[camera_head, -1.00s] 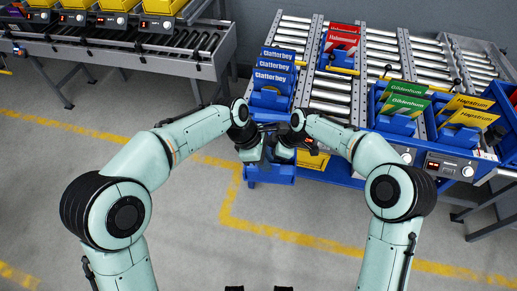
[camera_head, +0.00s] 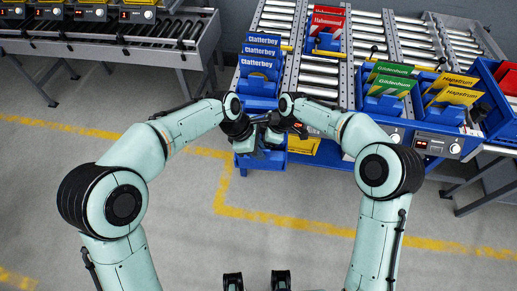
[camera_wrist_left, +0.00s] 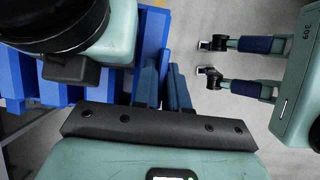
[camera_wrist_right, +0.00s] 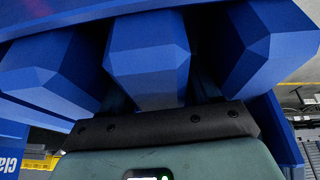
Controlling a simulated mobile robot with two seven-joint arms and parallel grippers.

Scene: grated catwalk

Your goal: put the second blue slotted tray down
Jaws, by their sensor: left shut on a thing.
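My left gripper (camera_head: 254,147) is at the front end of the left conveyor lane and is shut on a blue slotted tray. In the left wrist view its fingers (camera_wrist_left: 164,88) are close together, beside blue slotted plastic (camera_wrist_left: 100,82). My right gripper (camera_head: 274,138) is next to it, mostly hidden by the wrists in the head view. In the right wrist view its fingers (camera_wrist_right: 160,95) stand wide apart at a thick blue rib (camera_wrist_right: 148,60); contact cannot be told. Another blue tray (camera_head: 258,88) with several blue "Clatterbey" cards (camera_head: 262,50) sits just behind on the lane.
A blue tray with red cards (camera_head: 325,25) is farther back. Trays with green cards (camera_head: 388,82) and yellow cards (camera_head: 450,90) stand to the right. A yellow sign (camera_head: 304,146) is right of the grippers. A grey conveyor (camera_head: 120,45) stands left. The near floor is clear.

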